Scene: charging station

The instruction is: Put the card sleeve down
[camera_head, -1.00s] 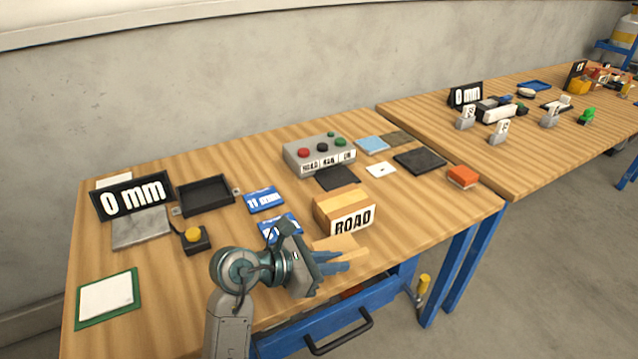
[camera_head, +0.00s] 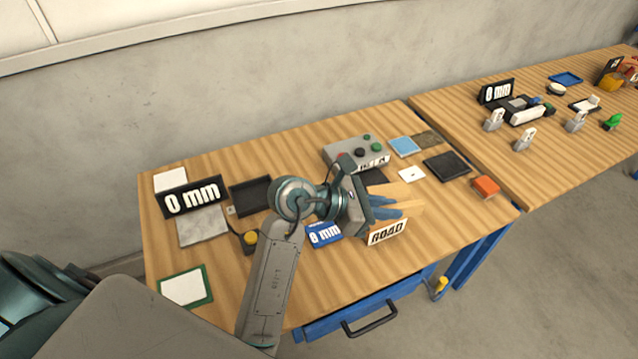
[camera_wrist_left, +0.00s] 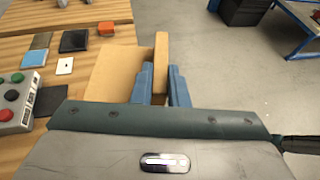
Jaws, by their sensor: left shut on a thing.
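In the left wrist view, the blue fingers of the gripper (camera_wrist_left: 161,88) stand on either side of a tan card wall (camera_wrist_left: 162,52). A broad tan card face (camera_wrist_left: 115,72) lies left of them; where sleeve and box part is unclear there. My right gripper is not in view.
A grey button box (camera_head: 345,148), black tray (camera_head: 250,196), blue card (camera_head: 322,236), 0 mm sign (camera_head: 192,198) and yellow button (camera_head: 250,238) surround the arm. An orange block (camera_head: 485,187) lies near the right edge. Bare wood (camera_head: 455,215) shows right of the box.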

